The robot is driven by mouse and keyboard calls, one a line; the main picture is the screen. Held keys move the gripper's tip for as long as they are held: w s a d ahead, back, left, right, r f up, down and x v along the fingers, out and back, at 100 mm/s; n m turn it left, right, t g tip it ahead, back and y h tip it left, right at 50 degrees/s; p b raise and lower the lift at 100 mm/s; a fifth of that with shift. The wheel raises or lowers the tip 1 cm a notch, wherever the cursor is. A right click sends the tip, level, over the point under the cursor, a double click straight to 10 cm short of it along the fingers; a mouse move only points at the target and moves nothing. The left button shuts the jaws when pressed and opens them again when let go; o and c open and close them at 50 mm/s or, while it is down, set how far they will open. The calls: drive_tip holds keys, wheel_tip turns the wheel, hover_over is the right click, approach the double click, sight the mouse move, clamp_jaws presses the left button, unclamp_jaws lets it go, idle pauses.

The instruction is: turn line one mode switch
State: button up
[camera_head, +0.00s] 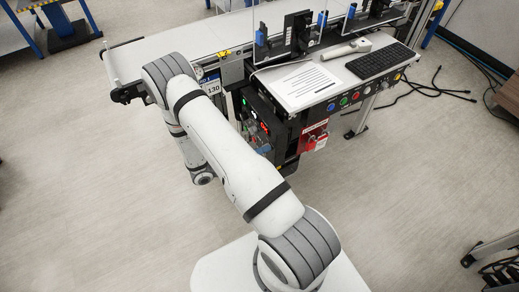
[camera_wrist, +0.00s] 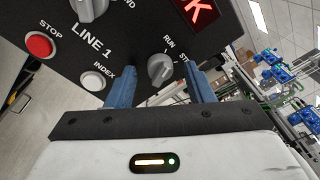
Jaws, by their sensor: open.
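The line one panel (camera_wrist: 120,45) fills the top of the wrist view, labelled LINE 1. The mode switch (camera_wrist: 160,68), a grey rotary knob, sits at its lower right with RUN at its upper side and a second, partly hidden label starting with ST. My gripper (camera_wrist: 161,85) is open, with one blue finger on each side of the knob in the picture. I cannot tell whether either finger touches it. The right finger covers part of the second label.
A red STOP button (camera_wrist: 40,46), white INDEX button (camera_wrist: 93,81), larger grey knob (camera_wrist: 88,8) and red display (camera_wrist: 196,12) share the panel. The conveyor (camera_head: 150,55) and a shelf with a keyboard (camera_head: 380,62) stand nearby.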

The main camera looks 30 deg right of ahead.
drive_tip(key=c, duration=1)
drive_tip(key=shift+n, duration=0.9)
drive_tip(key=o, duration=1)
drive_tip(key=a+b, duration=0.1)
drive_tip(key=a, duration=0.6)
drive_tip(key=shift+w+a+b, duration=0.3)
drive_tip(key=shift+a+b, duration=0.1)
